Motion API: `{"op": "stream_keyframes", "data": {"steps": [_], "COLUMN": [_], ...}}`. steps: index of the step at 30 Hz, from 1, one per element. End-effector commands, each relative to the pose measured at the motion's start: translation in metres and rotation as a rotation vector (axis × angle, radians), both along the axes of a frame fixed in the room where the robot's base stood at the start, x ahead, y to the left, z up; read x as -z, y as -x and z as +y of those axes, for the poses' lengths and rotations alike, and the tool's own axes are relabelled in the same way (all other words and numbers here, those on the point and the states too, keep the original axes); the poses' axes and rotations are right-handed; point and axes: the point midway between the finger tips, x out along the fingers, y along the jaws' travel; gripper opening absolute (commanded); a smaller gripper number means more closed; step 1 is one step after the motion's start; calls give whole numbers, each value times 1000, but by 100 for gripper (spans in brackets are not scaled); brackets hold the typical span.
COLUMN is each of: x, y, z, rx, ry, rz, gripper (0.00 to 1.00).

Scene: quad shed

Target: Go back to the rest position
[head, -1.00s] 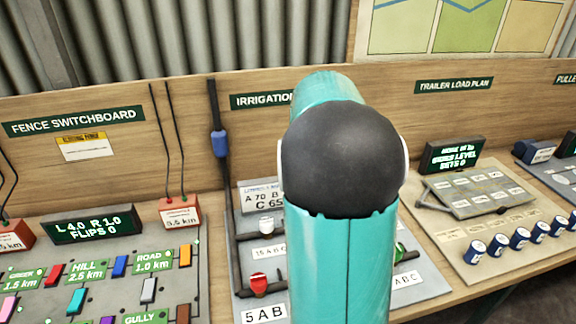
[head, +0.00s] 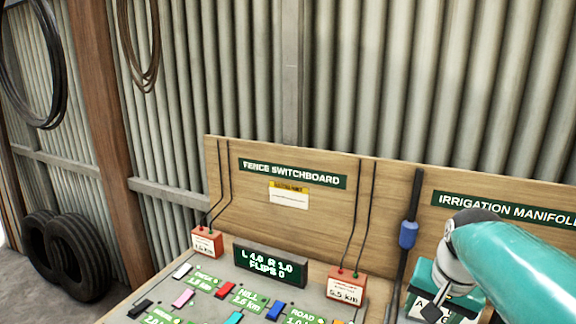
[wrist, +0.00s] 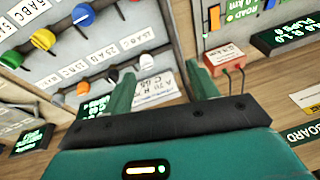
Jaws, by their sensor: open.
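My gripper (wrist: 162,88) is open and empty in the wrist view, its two green fingers apart over the bench boards. In the head view my gripper (head: 432,306) is at the lower right, in front of the irrigation manifold sign (head: 508,208). Its fingertips are hard to make out there. My teal arm reaches in from the right edge and hides much of the manifold.
The fence switchboard's display (head: 270,265) reads "L 4.0 R 1.0 FLIPS 0". It stands between two red boxes (head: 346,287) (head: 206,242), behind coloured switches. The wrist view shows manifold knobs, one blue (wrist: 83,14).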

Motion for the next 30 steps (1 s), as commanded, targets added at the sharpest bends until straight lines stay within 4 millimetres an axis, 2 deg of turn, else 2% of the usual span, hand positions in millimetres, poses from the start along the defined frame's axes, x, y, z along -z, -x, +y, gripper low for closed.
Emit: {"op": "stream_keyframes", "data": {"steps": [1, 6, 12, 15, 21, 30], "x": [-2, -2, 5, 10, 16, 16], "y": [7, 31, 63, 76, 87, 87], "z": [17, 62, 106, 120, 132, 132], "rx": [-58, -240, -447, -525, -595, -596], "ry": [14, 68, 142, 173, 203, 203], "rz": [-22, -89, -164, -193, -219, -219], "gripper": [59, 59, 59, 59, 59, 59]}}
